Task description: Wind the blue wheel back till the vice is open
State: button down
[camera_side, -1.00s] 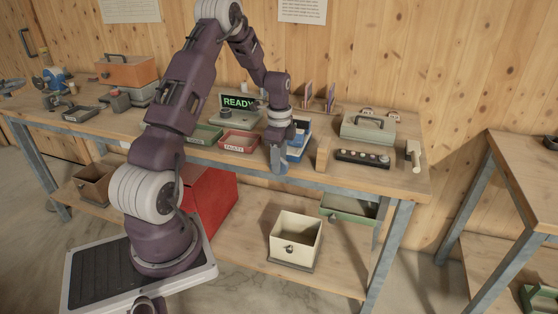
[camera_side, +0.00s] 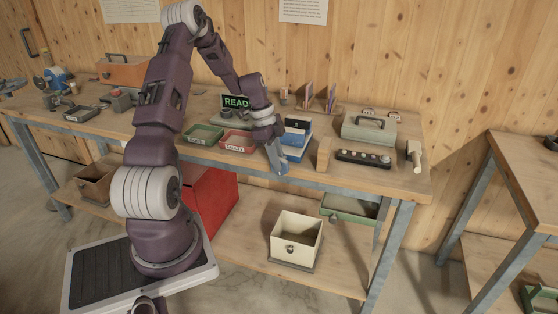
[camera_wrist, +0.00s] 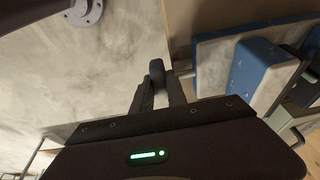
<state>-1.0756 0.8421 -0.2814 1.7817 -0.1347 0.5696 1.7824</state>
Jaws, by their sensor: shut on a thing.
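The blue vice (camera_side: 295,141) stands at the front edge of the bench, with a pale top plate beside its blue body. In the wrist view its blue block (camera_wrist: 258,74) is at the upper right. My gripper (camera_side: 281,168) is low in front of the bench edge, just left of and below the vice. In the wrist view my gripper (camera_wrist: 158,88) is shut on a small dark rounded handle (camera_wrist: 157,67), which lies beside the vice's pale side. The wheel's blue rim cannot be made out, and the jaw gap is not clear.
A red tray (camera_side: 238,141) and a green tray (camera_side: 203,134) lie left of the vice. A lit display (camera_side: 236,101) stands behind them. A wooden block (camera_side: 324,154) and a black button strip (camera_side: 363,157) are to the right. An open cream drawer box (camera_side: 296,240) sits on the shelf below.

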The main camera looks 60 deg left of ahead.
jog(key=shift+s+a+f+t+h, duration=0.1)
jog(key=shift+t+h, duration=0.45)
jog(key=shift+s+a+f+t+h, duration=0.1)
jog(key=shift+t+h, duration=0.45)
jog(key=c, duration=1.3)
grip_release()
jog(key=v, duration=0.7)
